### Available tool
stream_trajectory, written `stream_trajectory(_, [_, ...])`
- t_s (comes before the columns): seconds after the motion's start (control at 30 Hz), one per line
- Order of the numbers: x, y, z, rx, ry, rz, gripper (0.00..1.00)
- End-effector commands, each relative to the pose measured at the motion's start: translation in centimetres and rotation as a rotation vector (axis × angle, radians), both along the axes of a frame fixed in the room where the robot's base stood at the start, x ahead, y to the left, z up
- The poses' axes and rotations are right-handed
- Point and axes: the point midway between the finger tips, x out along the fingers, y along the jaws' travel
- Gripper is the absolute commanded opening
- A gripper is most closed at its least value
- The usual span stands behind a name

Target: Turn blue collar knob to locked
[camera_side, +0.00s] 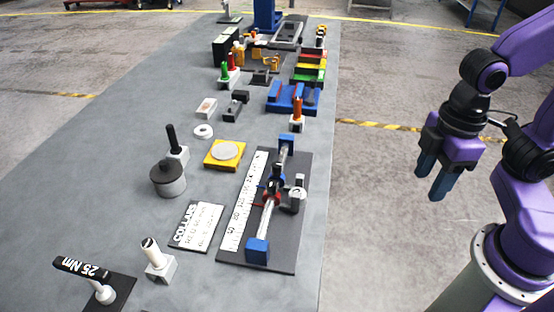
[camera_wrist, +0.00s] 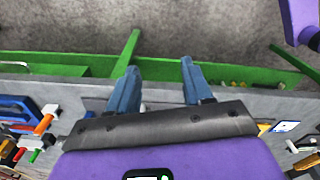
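A rod rig on a black base plate (camera_side: 286,240) lies on the grey table in the side view. Its metal rod (camera_side: 267,216) runs between a near blue end block (camera_side: 258,250) and a far blue end block (camera_side: 286,143). Dark collar parts with small blue and red details (camera_side: 273,188) sit around the rod's middle. The blue collar's knob and its lock position are too small to tell. A grey-and-black round weight (camera_side: 297,196) is beside them. My gripper (camera_side: 430,182) hangs right of the table, well away from the rig. In the wrist view its fingers (camera_wrist: 158,68) are apart and empty.
A white scale strip (camera_side: 241,212) and a "COLLARS" card (camera_side: 197,226) lie left of the rod.

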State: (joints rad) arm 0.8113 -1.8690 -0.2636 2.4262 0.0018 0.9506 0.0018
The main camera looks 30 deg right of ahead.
Motion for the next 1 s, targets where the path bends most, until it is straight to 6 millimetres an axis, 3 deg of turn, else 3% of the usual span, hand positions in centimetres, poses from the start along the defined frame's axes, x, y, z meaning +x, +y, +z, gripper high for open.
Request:
stream_trajectory(0.5, [12.5,9.1,5.1,-0.010,0.006,-0.227,0.50])
stream_trajectory(1.0, [22.8,14.7,8.9,-0.018,0.014,-0.448,0.50])
